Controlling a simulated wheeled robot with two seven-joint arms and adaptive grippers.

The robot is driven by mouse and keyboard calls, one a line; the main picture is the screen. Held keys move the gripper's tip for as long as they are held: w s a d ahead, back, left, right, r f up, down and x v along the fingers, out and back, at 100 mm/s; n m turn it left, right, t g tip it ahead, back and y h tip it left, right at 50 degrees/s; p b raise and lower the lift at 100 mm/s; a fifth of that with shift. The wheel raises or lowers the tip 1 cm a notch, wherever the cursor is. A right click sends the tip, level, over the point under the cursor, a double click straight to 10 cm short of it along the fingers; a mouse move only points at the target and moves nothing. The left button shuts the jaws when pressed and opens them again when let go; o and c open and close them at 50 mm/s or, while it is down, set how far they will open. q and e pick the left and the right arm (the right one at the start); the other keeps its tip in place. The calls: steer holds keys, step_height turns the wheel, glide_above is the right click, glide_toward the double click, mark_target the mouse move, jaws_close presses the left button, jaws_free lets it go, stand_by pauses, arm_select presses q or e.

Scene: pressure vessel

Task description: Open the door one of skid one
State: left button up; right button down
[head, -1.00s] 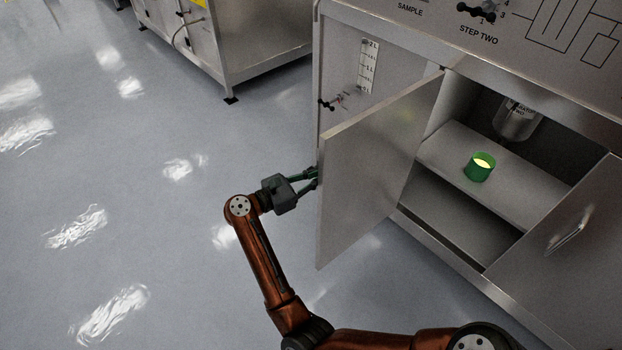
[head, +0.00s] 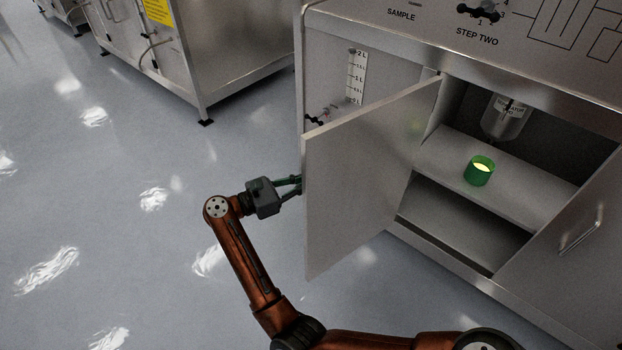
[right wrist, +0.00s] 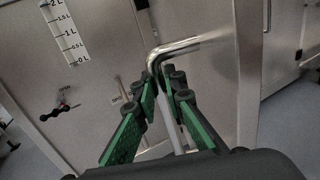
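The cabinet door (head: 365,175) stands swung open at the front left of the steel skid (head: 540,75), uncovering two shelf levels. My right gripper (head: 297,185) is at the outer face of this door, near its free edge; its fingertips are partly hidden behind the door in the head view. In the right wrist view, the bent metal door handle (right wrist: 185,48) runs between the green-padded fingers of this gripper (right wrist: 163,88), which look closed around the bar. My left gripper is not in view.
A green cup (head: 479,172) with a glowing top stands on the upper shelf (head: 440,150). A second door with a handle (head: 582,232) is at right, closed. Another steel skid (head: 240,50) stands behind at left. The floor (head: 110,200) at left is clear.

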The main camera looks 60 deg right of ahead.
steer(key=c, duration=2.2)
jaws_free()
steer(key=shift+s+d, duration=0.15)
steer(key=shift+o, duration=0.9)
steer(key=v, duration=1.2)
steer(key=shift+a, duration=0.2)
